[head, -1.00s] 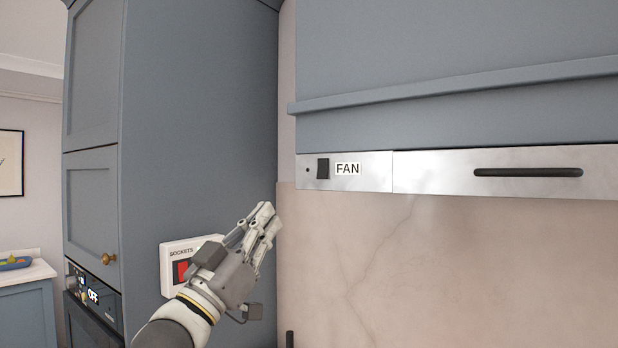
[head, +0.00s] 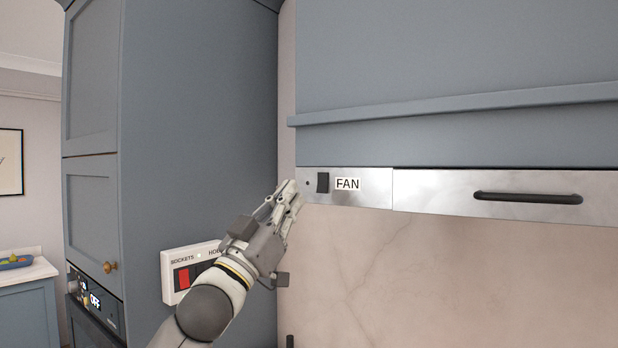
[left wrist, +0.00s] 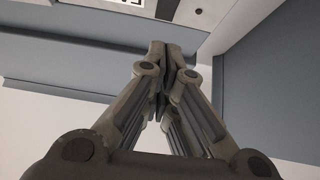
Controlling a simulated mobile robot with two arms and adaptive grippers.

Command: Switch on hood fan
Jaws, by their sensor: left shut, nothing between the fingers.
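The hood's steel front panel (head: 365,188) carries a black rocker switch (head: 323,182) beside a white label reading FAN (head: 347,184). A small dark dot sits left of the switch. My left gripper (head: 289,186) is shut and empty, its fingertips just left of and slightly below the switch in the head view. I cannot tell whether the tips touch the panel. In the left wrist view the closed fingers (left wrist: 168,50) point up toward the pale panel, with part of the label (left wrist: 128,3) at the top edge. My right gripper is out of view.
A white socket plate (head: 206,254) with a red switch (head: 183,278), partly behind my left arm, is on the tall blue cabinet's side (head: 200,120). A black handle (head: 528,197) is on the hood front at right. The marble wall (head: 440,280) below is clear.

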